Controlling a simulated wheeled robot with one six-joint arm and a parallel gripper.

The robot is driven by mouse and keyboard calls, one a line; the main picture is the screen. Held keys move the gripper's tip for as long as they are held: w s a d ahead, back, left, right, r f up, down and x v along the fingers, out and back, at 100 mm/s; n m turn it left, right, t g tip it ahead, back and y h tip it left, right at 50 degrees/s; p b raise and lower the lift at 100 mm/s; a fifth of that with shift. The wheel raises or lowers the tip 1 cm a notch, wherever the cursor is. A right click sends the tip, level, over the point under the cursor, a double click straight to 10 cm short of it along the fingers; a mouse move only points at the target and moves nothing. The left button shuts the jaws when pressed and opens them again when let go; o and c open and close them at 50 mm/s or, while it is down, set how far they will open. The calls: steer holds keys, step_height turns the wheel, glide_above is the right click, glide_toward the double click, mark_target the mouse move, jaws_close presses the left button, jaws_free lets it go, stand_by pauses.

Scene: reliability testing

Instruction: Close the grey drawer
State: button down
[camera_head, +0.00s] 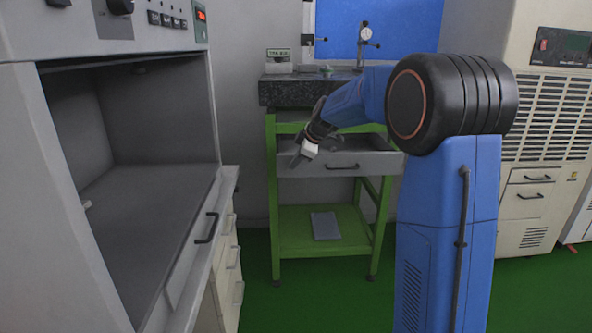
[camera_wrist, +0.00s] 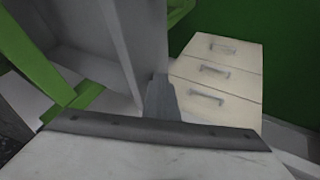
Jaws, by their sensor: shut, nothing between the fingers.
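The grey drawer (camera_head: 372,166) sits under the dark stone top of a green-framed stand and is pulled out, with part of its inside showing. Its front has a dark handle (camera_head: 342,167). My gripper (camera_head: 297,161) is at the left end of the drawer, overlapping it in the head view; I cannot tell if they touch. In the wrist view my gripper (camera_wrist: 162,100) is shut with nothing in it, and grey drawer panels (camera_wrist: 95,35) show beyond it. The handle is not clear in the wrist view.
The green stand (camera_head: 272,225) has a lower shelf with a grey flat object (camera_head: 325,226). A grey hooded cabinet (camera_head: 50,200) stands at left, above cream drawers (camera_head: 229,270), which also show in the wrist view (camera_wrist: 215,75). A cream machine (camera_head: 525,180) stands at right. Green floor is free in front.

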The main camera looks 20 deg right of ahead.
steer(key=w+d, duration=0.1)
steer(key=w, duration=0.4)
steer(key=w+d, duration=0.2)
steer(key=w, duration=0.3)
steer(key=w+d, duration=0.1)
steer(key=w, duration=0.5)
steer(key=shift+w+d+f, duration=0.1)
steer(key=shift+d, duration=0.2)
steer(key=shift+w+d, duration=0.2)
steer(key=shift+w, duration=0.35)
steer(key=shift+w+r, duration=0.15)
steer(key=shift+r, duration=0.05)
steer(key=shift+r, duration=0.1)
